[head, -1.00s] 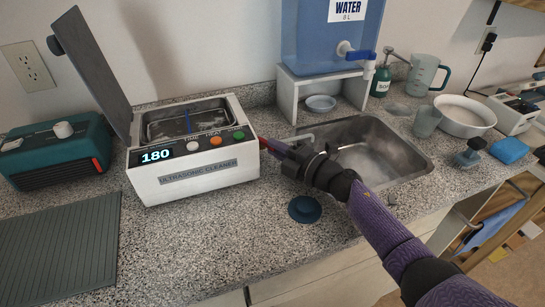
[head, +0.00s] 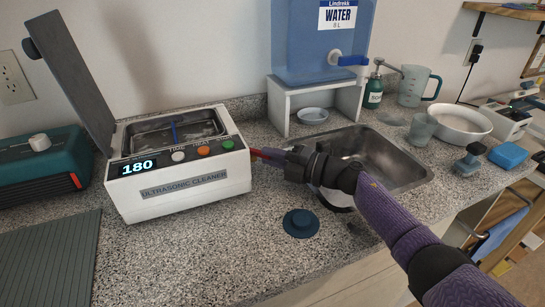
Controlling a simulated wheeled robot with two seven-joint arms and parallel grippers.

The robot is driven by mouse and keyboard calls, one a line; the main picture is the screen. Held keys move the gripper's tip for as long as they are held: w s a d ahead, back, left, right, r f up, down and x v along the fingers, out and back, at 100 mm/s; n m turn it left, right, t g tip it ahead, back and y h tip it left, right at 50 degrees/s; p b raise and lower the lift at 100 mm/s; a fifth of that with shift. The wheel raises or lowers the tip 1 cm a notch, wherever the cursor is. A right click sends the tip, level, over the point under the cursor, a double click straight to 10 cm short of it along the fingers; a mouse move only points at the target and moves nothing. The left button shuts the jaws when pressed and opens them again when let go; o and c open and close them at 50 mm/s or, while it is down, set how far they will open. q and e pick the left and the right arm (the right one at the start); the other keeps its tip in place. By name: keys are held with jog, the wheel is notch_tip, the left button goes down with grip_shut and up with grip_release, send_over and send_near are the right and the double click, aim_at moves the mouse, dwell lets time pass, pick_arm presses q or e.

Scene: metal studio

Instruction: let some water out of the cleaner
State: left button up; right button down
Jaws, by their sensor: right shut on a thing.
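The white ultrasonic cleaner (head: 184,190) stands on the counter at the left. Its lid (head: 72,82) is up and its display reads 180. Its open basin (head: 160,136) has a blue upright piece in it; the water level is hard to make out. My right gripper (head: 262,156) is at the cleaner's right side, shut on a small red drain handle (head: 255,153) there. The gripper and wrist hide most of the handle and whatever is behind it. The sink (head: 385,160) lies just right of the cleaner, partly behind my right arm. My left gripper is not in view.
A blue round stopper (head: 300,223) lies on the counter in front of the sink. A blue water tank (head: 320,50) stands on a white stand behind. A teal heater-like box (head: 40,168) and a grey ribbed mat (head: 45,260) are at the left.

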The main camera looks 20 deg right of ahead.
jog(key=c, duration=0.7)
grip_release()
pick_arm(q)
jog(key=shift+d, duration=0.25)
pick_arm(e)
jog(key=shift+o, duration=0.3)
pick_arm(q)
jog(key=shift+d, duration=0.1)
pick_arm(e)
jog(key=p+v, duration=0.1)
jog(key=v, duration=0.8)
jog(key=shift+p, duration=0.4)
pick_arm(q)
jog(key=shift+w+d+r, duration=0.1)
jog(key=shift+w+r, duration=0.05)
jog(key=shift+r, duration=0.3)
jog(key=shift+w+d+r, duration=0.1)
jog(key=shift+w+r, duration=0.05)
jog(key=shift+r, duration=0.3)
pick_arm(e)
jog(key=shift+s+d, duration=0.3)
jog(key=shift+s, duration=0.05)
